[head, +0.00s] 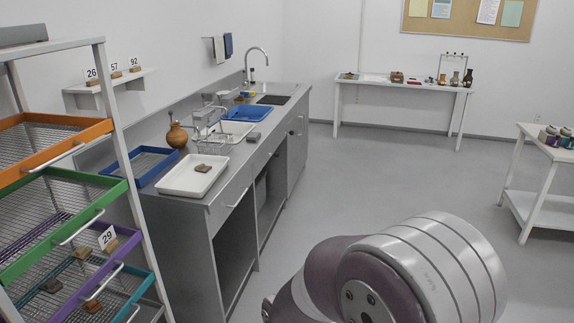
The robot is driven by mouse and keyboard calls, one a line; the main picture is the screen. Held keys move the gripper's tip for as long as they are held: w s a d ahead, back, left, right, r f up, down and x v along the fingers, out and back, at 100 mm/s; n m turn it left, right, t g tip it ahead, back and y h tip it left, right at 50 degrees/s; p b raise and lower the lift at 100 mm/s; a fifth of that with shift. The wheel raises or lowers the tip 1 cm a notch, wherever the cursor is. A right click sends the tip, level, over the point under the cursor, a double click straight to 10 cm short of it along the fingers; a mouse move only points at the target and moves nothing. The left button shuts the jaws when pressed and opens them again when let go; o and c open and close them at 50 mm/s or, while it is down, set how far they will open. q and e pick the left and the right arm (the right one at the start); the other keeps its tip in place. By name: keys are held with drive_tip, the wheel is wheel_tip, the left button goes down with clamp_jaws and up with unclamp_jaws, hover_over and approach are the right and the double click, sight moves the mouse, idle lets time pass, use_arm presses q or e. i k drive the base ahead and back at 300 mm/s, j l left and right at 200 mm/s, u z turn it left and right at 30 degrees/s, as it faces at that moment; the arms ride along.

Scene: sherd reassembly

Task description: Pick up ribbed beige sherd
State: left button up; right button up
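I cannot pick out the ribbed beige sherd for certain. A small brownish-beige piece (203,168) lies in the white tray (170,184) on the near end of the grey counter; it is too small to tell any ribs. Several small brown and grey pieces, one of them a brown piece (82,253), lie on the lower mesh shelves of the rack at the left. Neither of my grippers is in view. A large rounded link of my own arm fills the bottom right.
The rack has orange (62,127), green (117,196) and purple drawers. A blue tray (141,165), an orange-brown jug (177,135) and a wire rack (215,138) stand on the counter (212,198). A white table (400,85) is at the back. The middle floor is clear.

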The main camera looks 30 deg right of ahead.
sight(202, 167)
drive_tip(key=z, duration=0.45)
drive_tip(key=i+z, duration=0.15)
drive_tip(key=i, duration=0.4)
drive_tip(key=i+l+z, duration=0.2)
drive_tip(key=i, duration=0.35)
drive_tip(key=i+j+z, duration=0.15)
drive_tip(key=i, duration=0.35)
drive_tip(key=i+j+z, duration=0.15)
drive_tip(key=i, duration=0.4)
drive_tip(key=i+j+z, duration=0.2)
drive_tip(key=i, duration=0.3)
